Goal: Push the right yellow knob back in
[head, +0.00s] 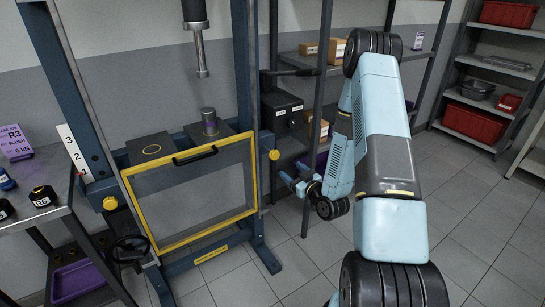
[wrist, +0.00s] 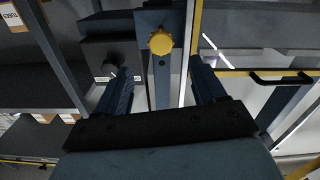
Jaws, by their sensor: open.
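The right yellow knob (head: 273,155) sticks out of the right post of the blue press frame, beside the upper right corner of the yellow-edged guard (head: 248,180). I cannot tell how far out it stands. My gripper (head: 293,172) is open and empty, just right of and a little below the knob in the head view. In the wrist view the knob (wrist: 161,43) lies ahead, centred between the two spread fingers of my gripper (wrist: 160,72), apart from both. The left yellow knob (head: 110,203) is on the other post.
The guard has a black handle (head: 194,155). Behind the press stand a dark box (head: 281,108) and grey shelving with cartons (head: 337,50). A bench (head: 38,212) with small dark items stands at left. The floor (head: 480,220) at right is clear.

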